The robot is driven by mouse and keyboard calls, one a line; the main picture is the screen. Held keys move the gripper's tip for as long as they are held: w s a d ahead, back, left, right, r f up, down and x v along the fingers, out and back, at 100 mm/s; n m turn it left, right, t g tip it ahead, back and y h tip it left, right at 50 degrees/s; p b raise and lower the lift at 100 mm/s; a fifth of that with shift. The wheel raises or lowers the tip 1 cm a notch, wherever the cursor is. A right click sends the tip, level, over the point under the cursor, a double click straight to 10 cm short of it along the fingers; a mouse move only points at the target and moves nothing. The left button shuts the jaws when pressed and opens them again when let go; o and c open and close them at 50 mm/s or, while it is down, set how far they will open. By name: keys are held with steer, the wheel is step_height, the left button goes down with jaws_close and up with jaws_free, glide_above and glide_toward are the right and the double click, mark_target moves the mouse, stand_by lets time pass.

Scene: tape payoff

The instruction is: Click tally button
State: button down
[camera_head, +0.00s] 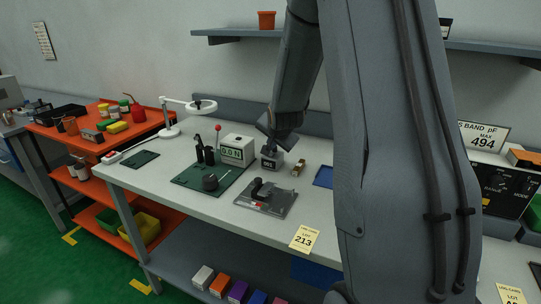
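A small grey box with a dark display (268,162), which looks like the tally counter, stands on the white-topped bench. Its digits are too small to read surely. My gripper (272,142) points down just above it, at the end of my dark grey arm. The gripper covers the top of the box, so the button is hidden. I cannot tell whether the fingers touch it, or whether they are open or shut.
Left of the counter stand a white box with green characters (237,150) and a green mat (207,183) with black posts and a red-tipped lever. In front lies a grey plate with a black handle (265,196). A brass piece (299,167) and blue tray (323,177) are right.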

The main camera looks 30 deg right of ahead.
steer(key=shift+f, duration=0.2)
steer(key=shift+f, duration=0.25)
steer(key=shift+f+b, duration=0.3)
steer(key=shift+f, duration=0.15)
stand_by(0.9)
stand_by(0.4)
steer(key=shift+r+p, duration=0.7)
steer(key=shift+r, duration=0.2)
step_height(320, 180, up, 5)
steer(key=p, duration=0.3)
stand_by(0.7)
